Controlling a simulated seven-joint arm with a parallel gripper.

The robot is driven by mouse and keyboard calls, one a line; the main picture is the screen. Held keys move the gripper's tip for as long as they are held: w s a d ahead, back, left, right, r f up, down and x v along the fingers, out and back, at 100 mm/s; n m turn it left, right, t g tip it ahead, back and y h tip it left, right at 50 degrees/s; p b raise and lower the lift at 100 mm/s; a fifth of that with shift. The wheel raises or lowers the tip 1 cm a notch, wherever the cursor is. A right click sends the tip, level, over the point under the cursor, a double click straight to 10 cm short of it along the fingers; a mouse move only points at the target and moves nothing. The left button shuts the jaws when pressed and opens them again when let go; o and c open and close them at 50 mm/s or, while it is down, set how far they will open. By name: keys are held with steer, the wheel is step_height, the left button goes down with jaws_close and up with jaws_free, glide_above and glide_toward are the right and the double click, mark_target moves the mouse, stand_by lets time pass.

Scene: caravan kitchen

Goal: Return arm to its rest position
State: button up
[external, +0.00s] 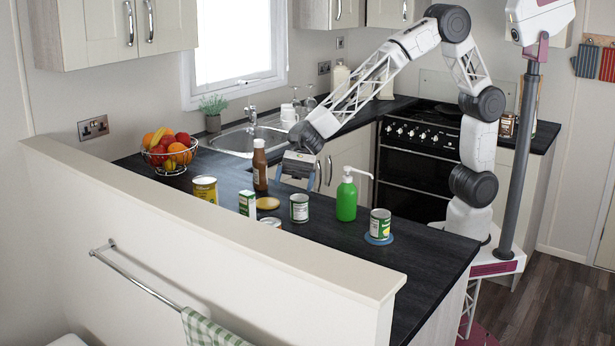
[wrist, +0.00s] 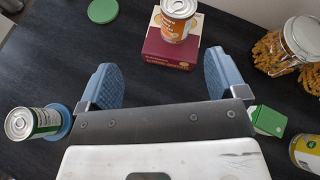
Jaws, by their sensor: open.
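My arm reaches from its base at the right over the dark worktop (external: 420,262) in the external view. My gripper (external: 299,178) hangs above the worktop, near the brown bottle (external: 260,165) and left of the green pump bottle (external: 346,198). In the wrist view my gripper (wrist: 160,82) has its two blue fingers wide apart, with nothing held between them. Beyond the fingertips, an orange-labelled can (wrist: 176,25) stands on a dark red box (wrist: 168,51).
A can (external: 381,222) stands on a blue coaster; a white-green can (external: 299,208), green carton (external: 247,204), yellow can (external: 205,189) and wire fruit bowl (external: 168,155) stand leftward. A pasta jar (wrist: 290,50) is at the wrist view's right. A pale ledge (external: 230,235) borders the worktop.

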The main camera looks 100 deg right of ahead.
steer(key=s+d+r+n+h, duration=0.2)
steer(key=s+d+r+n, duration=0.3)
steer(key=s, duration=0.6)
steer(key=s+d+r+n+h, duration=0.3)
steer(key=s+d+r+n, duration=0.15)
steer(key=s+d, duration=0.5)
steer(key=s+d+r+n+h, duration=0.2)
steer(key=s+d+r+n, duration=0.3)
steer(key=s, duration=0.7)
steer(key=s+d+f+n+t+h, duration=0.1)
steer(key=s+d+n+h, duration=0.25)
steer(key=s, duration=0.35)
steer(key=s+d+f+n+h, duration=0.1)
steer(key=s+d+n+h, duration=0.1)
steer(key=s+d, duration=0.4)
step_height(320, 180, down, 9)
steer(key=g, duration=0.3)
steer(key=shift+w+a, duration=0.2)
